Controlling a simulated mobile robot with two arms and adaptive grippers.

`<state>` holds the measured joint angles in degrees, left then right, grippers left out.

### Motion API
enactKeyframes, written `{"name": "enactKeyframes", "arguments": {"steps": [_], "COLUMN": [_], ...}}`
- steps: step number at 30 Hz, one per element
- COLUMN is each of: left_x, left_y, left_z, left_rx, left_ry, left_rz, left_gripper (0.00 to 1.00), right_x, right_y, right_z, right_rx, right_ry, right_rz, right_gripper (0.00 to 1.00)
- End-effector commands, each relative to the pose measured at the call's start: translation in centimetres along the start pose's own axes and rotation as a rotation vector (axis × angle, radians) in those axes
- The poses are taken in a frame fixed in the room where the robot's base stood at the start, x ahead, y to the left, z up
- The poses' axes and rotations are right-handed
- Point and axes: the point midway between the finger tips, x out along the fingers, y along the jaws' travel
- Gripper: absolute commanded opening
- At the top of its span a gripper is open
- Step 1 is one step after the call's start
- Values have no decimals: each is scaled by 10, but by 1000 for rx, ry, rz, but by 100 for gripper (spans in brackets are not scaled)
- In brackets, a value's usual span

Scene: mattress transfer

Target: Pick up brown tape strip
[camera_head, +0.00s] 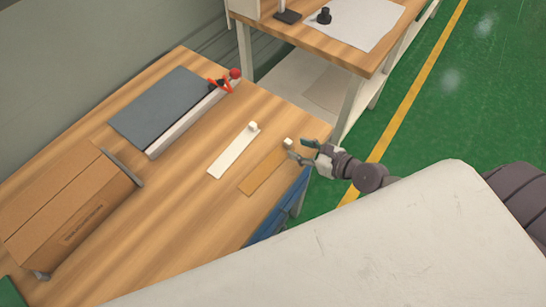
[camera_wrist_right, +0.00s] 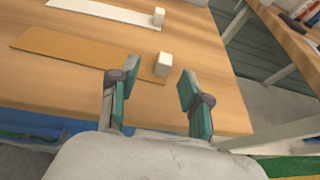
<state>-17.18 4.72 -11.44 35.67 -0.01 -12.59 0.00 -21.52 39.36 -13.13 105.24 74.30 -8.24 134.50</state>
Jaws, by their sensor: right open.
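The brown tape strip (camera_head: 262,172) lies flat near the right edge of the wooden table, with a small white block (camera_head: 288,143) at its far end. In the right wrist view the strip (camera_wrist_right: 75,51) runs from the left to its white block (camera_wrist_right: 163,64). My right gripper (camera_head: 301,150) is at the table edge beside that block. The wrist view shows the gripper (camera_wrist_right: 155,82) open, its green-padded fingers apart with the block just beyond and between them, nothing held. My left gripper is not in view.
A white strip (camera_head: 230,155) with its own white block (camera_head: 253,126) lies parallel to the left. A grey board (camera_head: 165,103) with a white edge and red handle, and a cardboard box (camera_head: 65,210), are further left. A second table (camera_head: 325,48) stands behind.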

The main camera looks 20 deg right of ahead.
Motion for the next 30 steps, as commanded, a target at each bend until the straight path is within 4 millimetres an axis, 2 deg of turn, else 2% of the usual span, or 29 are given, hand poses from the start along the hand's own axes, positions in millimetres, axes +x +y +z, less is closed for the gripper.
{"name": "enactKeyframes", "arguments": {"steps": [5, 12, 21, 23, 30], "left_x": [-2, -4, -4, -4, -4], "left_y": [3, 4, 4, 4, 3], "left_z": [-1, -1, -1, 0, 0], "left_rx": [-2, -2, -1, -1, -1], "left_ry": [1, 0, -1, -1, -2], "left_rz": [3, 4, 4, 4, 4], "left_gripper": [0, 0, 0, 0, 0], "right_x": [14, 48, 55, 55, 55], "right_y": [-2, -6, -6, -6, -6], "right_z": [3, 4, 4, 4, 4], "right_rx": [0, 1, 0, 0, 0], "right_ry": [-2, 0, 2, 2, 1], "right_rz": [0, 0, 1, 1, 0], "right_gripper": [48, 48, 48, 41, 2]}}
